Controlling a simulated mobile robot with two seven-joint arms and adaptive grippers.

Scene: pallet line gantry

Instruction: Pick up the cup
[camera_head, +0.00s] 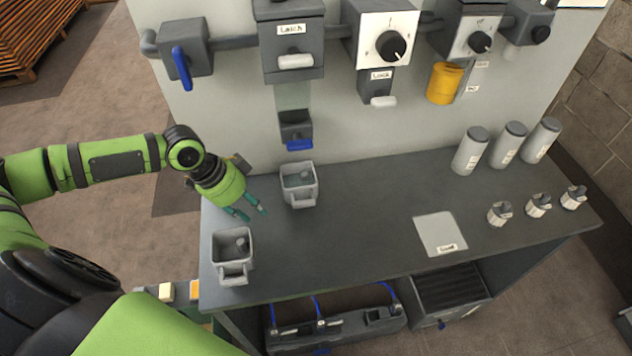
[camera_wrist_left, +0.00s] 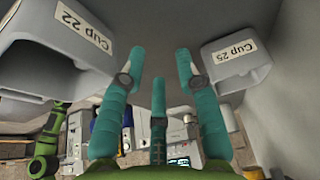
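Two grey square cups with handles stand on the dark workbench (camera_head: 350,228). The far cup (camera_head: 289,194) is near the wall panel, and the near cup (camera_head: 219,260) is at the bench's front left. My left gripper (camera_head: 254,213) is between them, its fingers apart and nothing held. In the left wrist view the gripper (camera_wrist_left: 159,62) shows spread teal fingers. A cup labelled "Cup 22" (camera_wrist_left: 45,75) is to its left and one labelled "Cup 25" (camera_wrist_left: 235,72) to its right, both apart from the fingers. I cannot tell which label belongs to which cup in the head view. My right gripper is not in view.
A dispenser with a blue lever (camera_head: 296,128) hangs above the far cup. Grey cylinders (camera_head: 509,145) and small knobbed pieces (camera_head: 538,206) stand at the bench's right. A light plate (camera_head: 440,230) lies flat right of centre. The middle of the bench is clear.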

